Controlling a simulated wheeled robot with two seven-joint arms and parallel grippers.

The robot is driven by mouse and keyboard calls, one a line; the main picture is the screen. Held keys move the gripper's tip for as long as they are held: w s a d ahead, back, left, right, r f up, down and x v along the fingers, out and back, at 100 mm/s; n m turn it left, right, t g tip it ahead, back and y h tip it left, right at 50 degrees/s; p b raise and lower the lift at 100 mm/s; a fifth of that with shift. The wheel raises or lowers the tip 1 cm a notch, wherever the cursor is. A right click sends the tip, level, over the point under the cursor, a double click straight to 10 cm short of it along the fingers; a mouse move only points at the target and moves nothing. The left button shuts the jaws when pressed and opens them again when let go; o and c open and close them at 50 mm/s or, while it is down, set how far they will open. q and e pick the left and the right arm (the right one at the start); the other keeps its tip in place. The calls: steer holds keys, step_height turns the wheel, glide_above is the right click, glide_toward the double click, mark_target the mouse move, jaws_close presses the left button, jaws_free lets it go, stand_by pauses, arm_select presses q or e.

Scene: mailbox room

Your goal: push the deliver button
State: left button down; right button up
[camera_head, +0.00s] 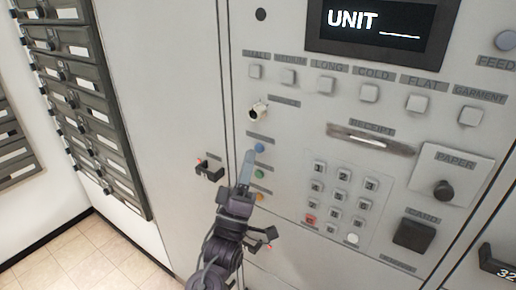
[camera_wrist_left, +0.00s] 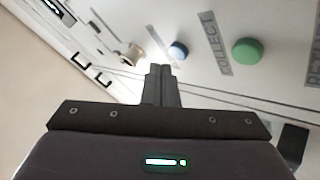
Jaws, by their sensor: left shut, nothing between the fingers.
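A round blue button (camera_head: 260,148) sits on the grey panel, with green (camera_head: 259,173) and orange (camera_head: 259,197) buttons below it. In the left wrist view, the blue button (camera_wrist_left: 178,50) has a label on its left, too blurred to read. A label reading COLLECT (camera_wrist_left: 215,45) lies between it and the green button (camera_wrist_left: 248,50). No label clearly reads "deliver". My left gripper (camera_head: 248,156) is shut and empty, its tips just left of and below the blue button. In the wrist view its fingertips (camera_wrist_left: 160,70) show a gap from the button. My right gripper is not in view.
A knob or key switch (camera_head: 258,110) protrudes above the blue button. Black latches (camera_head: 208,169) stick out near my left arm. A keypad (camera_head: 338,200) lies to the right. The screen (camera_head: 378,24) reads UNIT. Mailboxes (camera_head: 85,100) line the left wall.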

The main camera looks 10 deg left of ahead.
arm_select(q)
steer(key=s, duration=0.1)
steer(key=s+a, duration=0.1)
steer(key=s, duration=0.1)
steer(key=s+p, duration=0.1)
steer(key=shift+s+a, duration=0.35)
